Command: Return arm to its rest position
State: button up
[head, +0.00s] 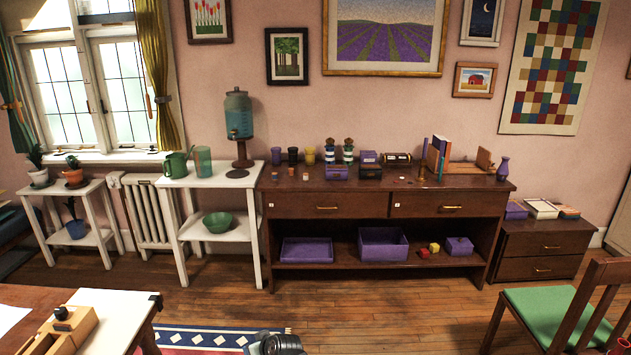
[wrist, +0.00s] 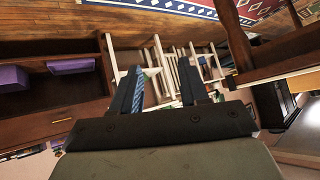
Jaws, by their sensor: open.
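My gripper (wrist: 158,75) shows in the wrist view with its two dark fingers apart. Nothing is seen held between them. Behind the fingers are white stand legs and the radiator, some way off, and the room looks turned over in this view. In the head view only a dark rounded piece at the bottom edge shows, which seems to be part of my arm; the fingers cannot be made out there.
A dark sideboard (head: 340,205) with small jars and boxes stands against the wall. A white stand (head: 190,180) is left of it. A wooden table (head: 25,293) is at the lower left, a green-seated chair (head: 545,318) at the right. The wood floor (head: 400,310) between is open.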

jog(key=s+d+f+m+g+h, duration=0.2)
jog(key=s+d+f, duration=0.15)
jog(key=d, duration=0.85)
jog(key=s+d+f+m+g+h, duration=0.2)
jog(key=s+d+m+g+h, duration=0.15)
jog(key=d, duration=0.75)
jog(key=s+d+f+m+g+h, duration=0.15)
jog(key=s+d, duration=0.35)
jog(key=d, duration=0.7)
jog(key=s+f+g, duration=0.3)
jog(key=s+f, duration=0.7)
jog(key=s, duration=0.4)
jog(key=s+f+g, duration=0.3)
jog(key=s+f, duration=0.8)
jog(key=s, duration=0.4)
jog(key=shift+a+f+g, duration=0.2)
jog(key=shift+g, duration=0.1)
